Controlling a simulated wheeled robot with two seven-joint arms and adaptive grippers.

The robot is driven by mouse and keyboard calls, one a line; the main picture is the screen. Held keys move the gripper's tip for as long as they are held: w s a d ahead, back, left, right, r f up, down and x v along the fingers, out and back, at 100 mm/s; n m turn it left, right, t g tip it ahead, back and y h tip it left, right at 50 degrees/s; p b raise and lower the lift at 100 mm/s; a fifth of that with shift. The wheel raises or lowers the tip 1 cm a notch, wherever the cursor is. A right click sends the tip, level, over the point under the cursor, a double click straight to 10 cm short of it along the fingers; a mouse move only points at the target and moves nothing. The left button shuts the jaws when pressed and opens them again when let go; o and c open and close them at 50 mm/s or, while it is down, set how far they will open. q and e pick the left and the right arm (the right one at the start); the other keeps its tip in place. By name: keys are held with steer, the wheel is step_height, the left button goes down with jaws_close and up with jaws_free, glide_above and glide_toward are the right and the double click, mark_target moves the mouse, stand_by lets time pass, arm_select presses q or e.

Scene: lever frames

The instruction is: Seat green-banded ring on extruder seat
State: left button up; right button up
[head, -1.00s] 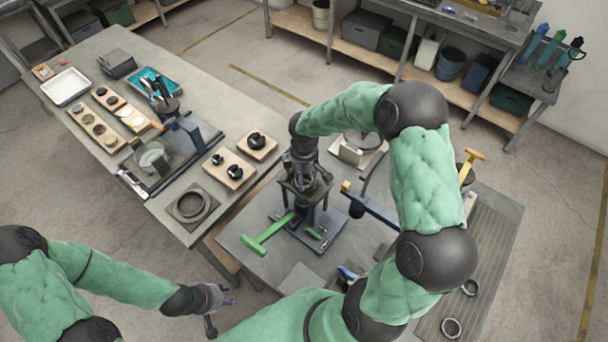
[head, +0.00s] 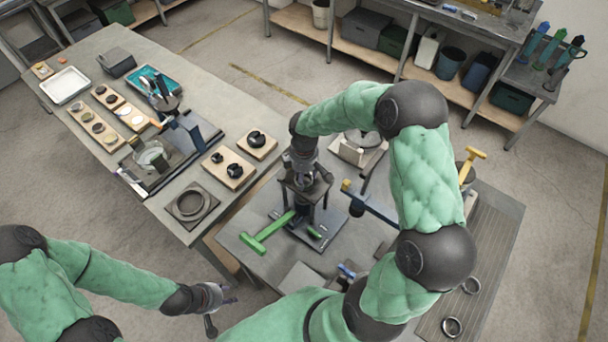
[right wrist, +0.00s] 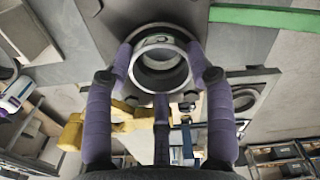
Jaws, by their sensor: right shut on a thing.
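My right gripper (right wrist: 160,62), with purple fingers, is shut on a grey metal ring (right wrist: 160,85) in the right wrist view. In the head view my right gripper (head: 304,178) is over a dark stand with a square top plate (head: 318,188), the likely extruder. Its seat is mostly hidden by gripper and ring, so contact cannot be told. A green lever bar (head: 266,233) sticks out low to the left of the stand. My left gripper (head: 212,301) is off the tables at lower left, fingers apart and empty.
A blue bar (head: 372,206) and a yellow-handled tool (head: 467,166) are right of the stand. Two loose rings (head: 452,327) lie on the ribbed mat at right. The left table (head: 110,50) holds trays, boards with discs and a large ring (head: 192,205).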

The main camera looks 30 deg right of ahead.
steer(key=shift+f, duration=0.1)
steer(key=o, duration=1.3)
step_height(320, 180, up, 12)
steer(key=shift+s+f, duration=0.1)
steer(key=shift+s, duration=0.05)
